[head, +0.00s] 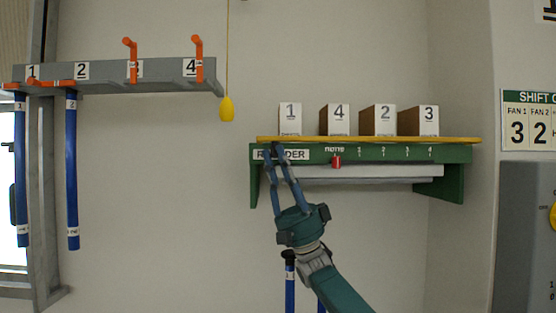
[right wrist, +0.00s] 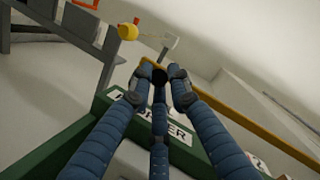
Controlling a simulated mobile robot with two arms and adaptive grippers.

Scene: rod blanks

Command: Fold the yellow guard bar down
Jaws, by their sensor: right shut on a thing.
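The yellow guard bar (head: 375,139) runs level along the top front edge of the green shelf (head: 455,180), in front of the boxes' feet. My right gripper (head: 272,149) reaches up to the bar's left end and is shut on it. In the right wrist view, the fingers of my right gripper (right wrist: 160,78) close around the end of the guard bar (right wrist: 265,135), which slants off to the lower right. The exact contact is partly hidden by the fingers. My left gripper is in neither view.
Numbered boxes (head: 337,120) stand on the shelf. A red slider (head: 336,161) sits on its green front. A yellow pull knob (head: 227,108) hangs on a cord at left. A grey rack (head: 120,78) with orange hooks holds blue rods (head: 72,170). Another blue rod (head: 290,290) shows beside my arm.

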